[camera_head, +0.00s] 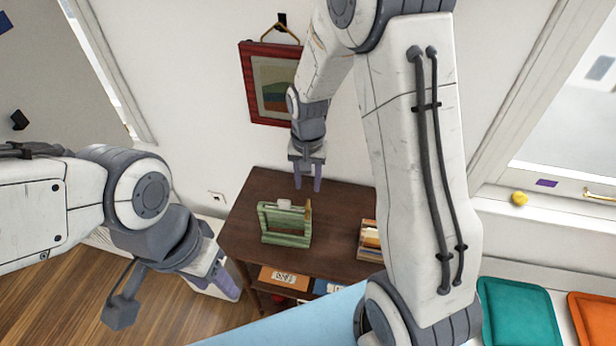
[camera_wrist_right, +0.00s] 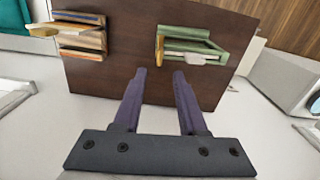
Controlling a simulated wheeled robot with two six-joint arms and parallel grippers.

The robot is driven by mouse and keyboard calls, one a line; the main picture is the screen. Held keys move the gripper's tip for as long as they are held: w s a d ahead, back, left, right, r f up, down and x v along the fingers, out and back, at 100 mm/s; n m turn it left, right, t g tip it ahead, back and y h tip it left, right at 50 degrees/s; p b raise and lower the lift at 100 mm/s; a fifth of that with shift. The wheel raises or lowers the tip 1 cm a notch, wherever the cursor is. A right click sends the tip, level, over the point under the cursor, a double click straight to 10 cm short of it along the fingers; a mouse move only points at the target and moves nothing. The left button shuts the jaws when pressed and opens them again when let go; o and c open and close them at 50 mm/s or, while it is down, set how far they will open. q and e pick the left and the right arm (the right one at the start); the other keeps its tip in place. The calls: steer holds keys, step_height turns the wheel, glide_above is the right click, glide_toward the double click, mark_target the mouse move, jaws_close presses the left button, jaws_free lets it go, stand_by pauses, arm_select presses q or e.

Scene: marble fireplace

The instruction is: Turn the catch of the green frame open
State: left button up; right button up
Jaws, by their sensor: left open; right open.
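The green frame (camera_head: 288,239) stands upright on the dark wooden cabinet top. A pale block (camera_head: 284,204) sits at its top edge, and a small yellowish piece (camera_head: 308,207) is at its upper right corner; I cannot tell which of these is the catch. The green frame also shows at the top of the right wrist view (camera_wrist_right: 222,42), with the yellow piece at its left end. My right gripper (camera_head: 307,187) is open and empty, pointing down above and behind the frame, apart from it. My left gripper (camera_head: 232,284) is open and empty, left of the cabinet and lower.
The dark cabinet (camera_head: 262,190) holds a wooden rack of thin items (camera_head: 370,241) right of the frame. A red-framed picture (camera_head: 262,85) hangs on the wall behind. Teal (camera_head: 518,315) and orange cushions (camera_head: 592,318) lie at right. Bare cabinet top surrounds the green frame.

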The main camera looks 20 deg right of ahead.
steer(key=shift+r, duration=1.45)
